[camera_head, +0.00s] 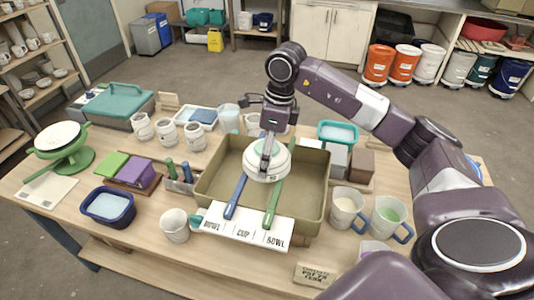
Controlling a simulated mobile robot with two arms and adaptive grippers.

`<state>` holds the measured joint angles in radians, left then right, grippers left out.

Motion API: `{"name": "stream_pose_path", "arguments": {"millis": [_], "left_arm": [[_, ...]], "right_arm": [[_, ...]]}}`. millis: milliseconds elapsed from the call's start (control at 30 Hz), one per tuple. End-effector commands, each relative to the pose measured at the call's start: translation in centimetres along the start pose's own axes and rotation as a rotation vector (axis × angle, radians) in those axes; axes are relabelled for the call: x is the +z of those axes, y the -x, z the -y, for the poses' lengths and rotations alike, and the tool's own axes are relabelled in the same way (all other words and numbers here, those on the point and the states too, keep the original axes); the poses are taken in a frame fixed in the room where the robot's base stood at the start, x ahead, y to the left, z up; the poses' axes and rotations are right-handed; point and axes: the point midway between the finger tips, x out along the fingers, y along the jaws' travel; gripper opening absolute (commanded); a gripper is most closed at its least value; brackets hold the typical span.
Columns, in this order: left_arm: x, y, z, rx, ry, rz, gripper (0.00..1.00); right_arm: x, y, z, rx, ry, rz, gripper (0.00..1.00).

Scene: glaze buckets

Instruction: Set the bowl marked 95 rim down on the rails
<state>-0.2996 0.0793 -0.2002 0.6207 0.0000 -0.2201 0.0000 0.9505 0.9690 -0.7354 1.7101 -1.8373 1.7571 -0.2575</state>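A pale bowl (258,171) is over the olive-green basin (208,187), above or on two rails. I cannot tell whether it touches them, and no number is readable on it. My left gripper is not in view.
A white board marked BOWL, CUP, BOWL (247,228) lies at the basin's front edge. Mugs (345,208) stand close to its right and a white cup (175,225) to its front left. A blue tub (108,207) and green turntable (80,158) are farther left.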

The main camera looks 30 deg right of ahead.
Motion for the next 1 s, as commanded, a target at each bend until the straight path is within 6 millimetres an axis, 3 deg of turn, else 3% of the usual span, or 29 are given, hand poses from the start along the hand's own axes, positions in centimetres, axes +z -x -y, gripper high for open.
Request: {"name": "stream_pose_path", "arguments": {"millis": [433,467,533,867,1000], "left_arm": [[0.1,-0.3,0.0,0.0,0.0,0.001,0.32],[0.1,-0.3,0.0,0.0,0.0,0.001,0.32],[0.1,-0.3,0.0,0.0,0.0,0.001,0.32],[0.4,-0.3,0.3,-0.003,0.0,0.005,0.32],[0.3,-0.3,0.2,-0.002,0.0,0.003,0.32]], "right_arm": [[0.0,-0.4,0.0,-0.001,0.0,0.001,0.52],[0.0,-0.3,0.0,-0.001,0.0,0.001,0.91],[0.0,-0.4,0.0,-0.001,0.0,0.001,0.99],[-0.1,-0.3,0.0,0.0,0.0,-0.001,1.0],[0.0,1.1,0.1,-0.003,-0.001,0.001,1.0]]}}
